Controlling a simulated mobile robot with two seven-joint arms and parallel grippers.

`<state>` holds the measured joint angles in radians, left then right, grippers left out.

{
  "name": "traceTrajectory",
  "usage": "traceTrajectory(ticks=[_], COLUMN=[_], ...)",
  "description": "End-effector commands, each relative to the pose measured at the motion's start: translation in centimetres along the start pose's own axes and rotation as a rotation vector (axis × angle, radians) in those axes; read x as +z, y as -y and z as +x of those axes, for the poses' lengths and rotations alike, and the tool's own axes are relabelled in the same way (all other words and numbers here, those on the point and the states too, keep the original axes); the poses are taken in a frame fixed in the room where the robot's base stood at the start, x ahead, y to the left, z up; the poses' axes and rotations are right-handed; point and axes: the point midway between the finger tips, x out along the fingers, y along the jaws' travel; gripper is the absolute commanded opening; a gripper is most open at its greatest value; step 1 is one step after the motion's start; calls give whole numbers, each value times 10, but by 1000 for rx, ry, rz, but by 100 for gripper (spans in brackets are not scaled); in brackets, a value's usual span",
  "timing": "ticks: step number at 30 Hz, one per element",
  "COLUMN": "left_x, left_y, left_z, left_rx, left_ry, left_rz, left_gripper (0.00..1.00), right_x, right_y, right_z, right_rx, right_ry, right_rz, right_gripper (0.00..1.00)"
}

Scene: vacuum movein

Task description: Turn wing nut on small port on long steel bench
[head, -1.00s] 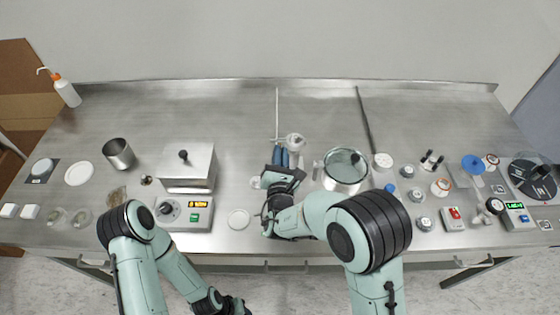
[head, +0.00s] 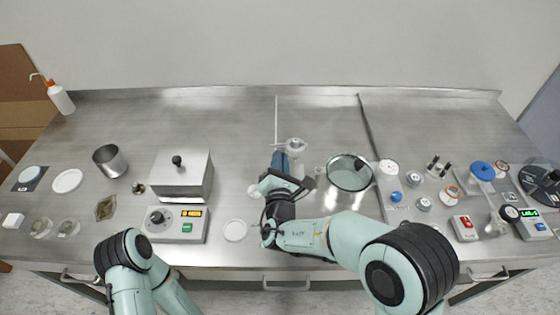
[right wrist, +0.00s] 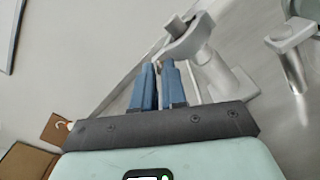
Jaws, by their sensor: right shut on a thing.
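The small port (head: 296,145) is a pale grey fitting near the middle of the steel bench (head: 240,125). In the right wrist view a grey clamp (right wrist: 190,42) on the fitting's stem (right wrist: 218,72) stands just beyond my fingertips. My right gripper (head: 280,160), with blue fingers, reaches the left side of the port. It also shows in the right wrist view (right wrist: 164,72), its fingers close together. It is shut on what seems to be the wing nut, which is mostly hidden between the fingers. My left gripper is out of view below the head picture.
A glass-topped round vessel (head: 348,174) stands close right of my right gripper. A metal box (head: 182,172) and a digital unit (head: 174,224) stand to the left. A white disc (head: 235,230) lies near the front.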

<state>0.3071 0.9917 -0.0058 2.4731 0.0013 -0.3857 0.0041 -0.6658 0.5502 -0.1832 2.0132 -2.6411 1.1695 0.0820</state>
Motion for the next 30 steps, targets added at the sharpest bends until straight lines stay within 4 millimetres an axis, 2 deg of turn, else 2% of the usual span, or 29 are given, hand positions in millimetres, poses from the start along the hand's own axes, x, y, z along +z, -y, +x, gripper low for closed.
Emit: traceTrajectory(ticks=[1,2,10,14,17,24,30], left_x=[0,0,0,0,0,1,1], left_y=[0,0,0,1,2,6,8], left_z=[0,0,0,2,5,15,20], left_rx=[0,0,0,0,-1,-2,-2], left_ry=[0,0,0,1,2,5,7], left_rz=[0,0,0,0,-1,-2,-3], left_gripper=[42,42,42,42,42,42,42], right_x=[2,2,1,0,0,-1,0], right_y=[-1,-1,-1,-1,0,0,0], right_z=[1,1,0,-8,-23,-78,-114], right_rx=[3,3,2,2,2,4,4], right_ry=[6,6,3,0,1,0,3], right_rz=[1,1,0,0,2,1,1], right_gripper=[15,20,20,20,20,20,20])
